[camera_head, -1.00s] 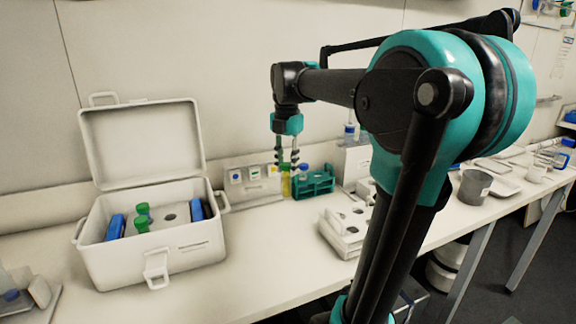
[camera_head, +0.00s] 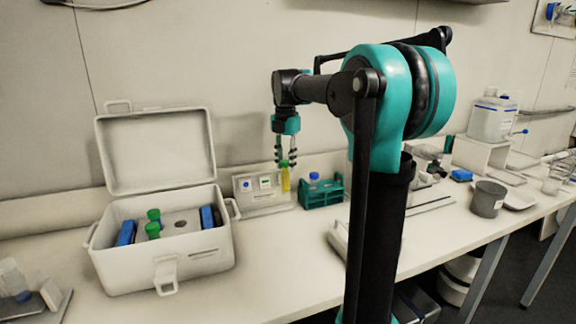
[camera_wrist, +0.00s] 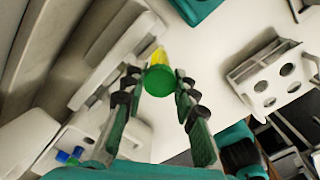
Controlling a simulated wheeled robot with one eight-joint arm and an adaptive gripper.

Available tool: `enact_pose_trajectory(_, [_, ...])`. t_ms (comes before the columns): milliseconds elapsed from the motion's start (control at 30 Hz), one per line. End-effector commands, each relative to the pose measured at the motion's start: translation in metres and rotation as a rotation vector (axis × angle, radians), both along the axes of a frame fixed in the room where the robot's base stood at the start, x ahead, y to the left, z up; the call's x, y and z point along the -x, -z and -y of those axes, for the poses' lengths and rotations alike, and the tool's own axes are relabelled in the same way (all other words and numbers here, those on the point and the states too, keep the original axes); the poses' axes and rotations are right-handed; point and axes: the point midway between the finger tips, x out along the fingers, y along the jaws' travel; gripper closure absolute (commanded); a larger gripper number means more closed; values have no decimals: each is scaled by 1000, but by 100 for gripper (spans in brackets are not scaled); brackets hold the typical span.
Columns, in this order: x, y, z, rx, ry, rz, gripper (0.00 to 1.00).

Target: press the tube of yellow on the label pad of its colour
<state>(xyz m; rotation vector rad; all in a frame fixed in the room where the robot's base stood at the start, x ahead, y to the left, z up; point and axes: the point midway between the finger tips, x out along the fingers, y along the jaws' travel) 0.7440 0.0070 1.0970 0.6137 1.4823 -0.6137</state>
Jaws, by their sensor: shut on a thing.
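My gripper (camera_head: 286,160) is shut on the yellow tube (camera_head: 286,180), which hangs upright below the fingers. In the wrist view my gripper (camera_wrist: 160,80) shows the tube's green cap (camera_wrist: 160,80) between the fingers, with a bit of yellow body (camera_wrist: 158,57) beyond it. The label stand (camera_head: 262,204) is at the back wall; its blue pad (camera_head: 246,185) and green pad (camera_head: 265,182) show. The yellow pad is hidden behind the tube and fingers. The tube is in front of the stand's right end; I cannot tell whether they touch.
A teal rack (camera_head: 320,195) with a blue-capped tube stands just right of the yellow tube. An open white box (camera_head: 165,262) with green-capped tubes is at left. A white rack with holes (camera_wrist: 270,82) shows in the wrist view. A grey cup (camera_head: 488,200) stands at right.

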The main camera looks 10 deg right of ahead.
Motion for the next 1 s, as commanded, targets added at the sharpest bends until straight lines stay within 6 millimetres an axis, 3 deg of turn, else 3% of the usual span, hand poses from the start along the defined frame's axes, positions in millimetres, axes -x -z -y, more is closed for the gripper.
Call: enact_pose_trajectory(1000, [-9, 0, -2, 0, 0, 0, 100])
